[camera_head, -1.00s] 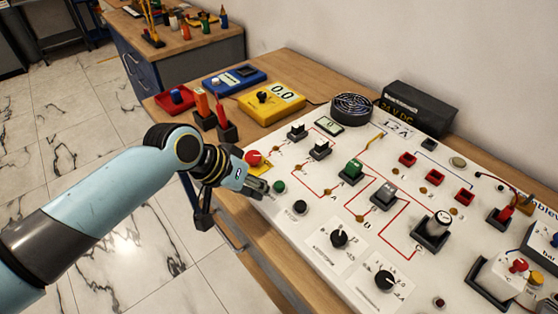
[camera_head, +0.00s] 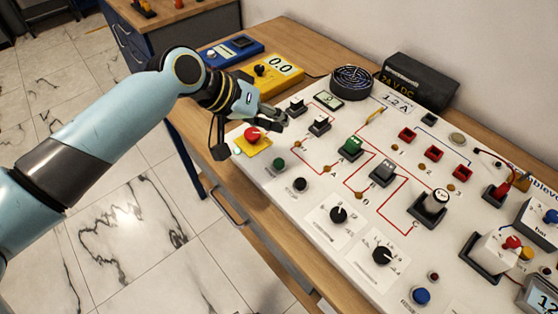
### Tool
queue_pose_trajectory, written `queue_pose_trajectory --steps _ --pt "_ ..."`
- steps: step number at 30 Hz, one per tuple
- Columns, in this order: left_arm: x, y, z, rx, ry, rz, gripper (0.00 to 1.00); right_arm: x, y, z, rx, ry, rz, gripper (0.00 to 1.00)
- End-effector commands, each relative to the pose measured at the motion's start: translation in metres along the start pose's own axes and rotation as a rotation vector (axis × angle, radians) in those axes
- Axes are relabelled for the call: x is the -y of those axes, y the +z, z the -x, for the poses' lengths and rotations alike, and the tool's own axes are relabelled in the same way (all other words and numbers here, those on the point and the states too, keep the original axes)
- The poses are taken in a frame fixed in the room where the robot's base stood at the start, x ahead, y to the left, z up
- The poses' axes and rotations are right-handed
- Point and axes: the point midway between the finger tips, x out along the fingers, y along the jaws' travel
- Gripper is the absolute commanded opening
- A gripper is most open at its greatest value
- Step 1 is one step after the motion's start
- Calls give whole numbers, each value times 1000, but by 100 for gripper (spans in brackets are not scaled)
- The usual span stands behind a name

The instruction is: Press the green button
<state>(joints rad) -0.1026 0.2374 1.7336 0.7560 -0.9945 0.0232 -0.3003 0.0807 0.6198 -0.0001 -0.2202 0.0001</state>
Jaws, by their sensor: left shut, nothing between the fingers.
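The green button (camera_head: 279,163) is a small round dark-green cap near the front left edge of the white panel (camera_head: 315,215). A black round button (camera_head: 300,184) sits just right of it. My left gripper (camera_head: 277,120) is shut and empty. It is over the panel's far left corner, above the green button in the picture and apart from it. The green button is in plain view. My right gripper is out of view.
A red mushroom button (camera_head: 252,134) on a yellow plate is just below my left gripper. A green rocker switch (camera_head: 351,148), other switches and knobs (camera_head: 338,214) stand to the right. A yellow meter (camera_head: 272,75) lies behind. The floor at left is clear.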

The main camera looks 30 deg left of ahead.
Motion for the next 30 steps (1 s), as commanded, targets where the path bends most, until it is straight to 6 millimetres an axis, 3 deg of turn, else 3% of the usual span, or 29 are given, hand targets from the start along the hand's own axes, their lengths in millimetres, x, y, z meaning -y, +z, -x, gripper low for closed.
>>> queue_pose_trajectory --steps 14,21,30 --pt "32 32 -44 1 -1 0 0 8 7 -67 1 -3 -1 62" --pt "42 42 -57 0 0 1 0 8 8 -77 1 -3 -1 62" --pt "42 42 -57 0 0 0 0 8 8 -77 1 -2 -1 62"
